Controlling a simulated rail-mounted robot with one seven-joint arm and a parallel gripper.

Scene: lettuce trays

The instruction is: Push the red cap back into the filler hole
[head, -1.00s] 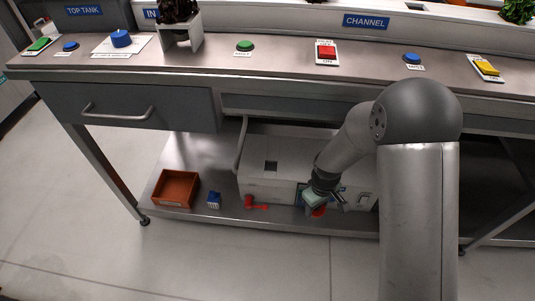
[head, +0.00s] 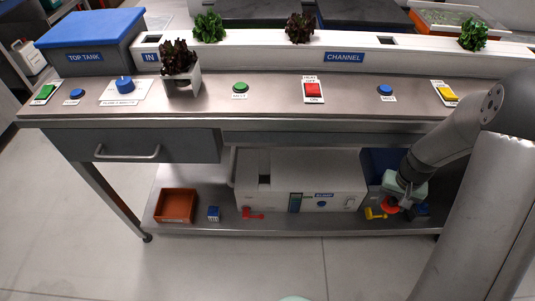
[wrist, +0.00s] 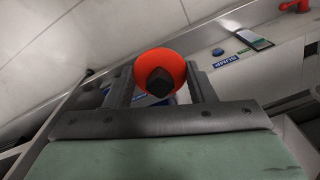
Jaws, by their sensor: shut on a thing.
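My gripper (head: 398,203) is low over the lower shelf, in front of a dark blue box (head: 378,160). It is shut on the red cap (head: 389,205). In the wrist view the red cap (wrist: 174,62), round with a dark knob, sits between the two fingers of my gripper (wrist: 160,82). I cannot make out the filler hole for certain. A dark square opening (head: 264,180) shows on top of the white box (head: 340,172). My arm and gripper hide part of the blue box.
A yellow handle (head: 374,214) is just left of the gripper, close to the cap. A red handle (head: 253,214), a small blue block (head: 213,213) and an orange bin (head: 175,206) are farther left. The bench top (head: 300,115) overhangs the shelf.

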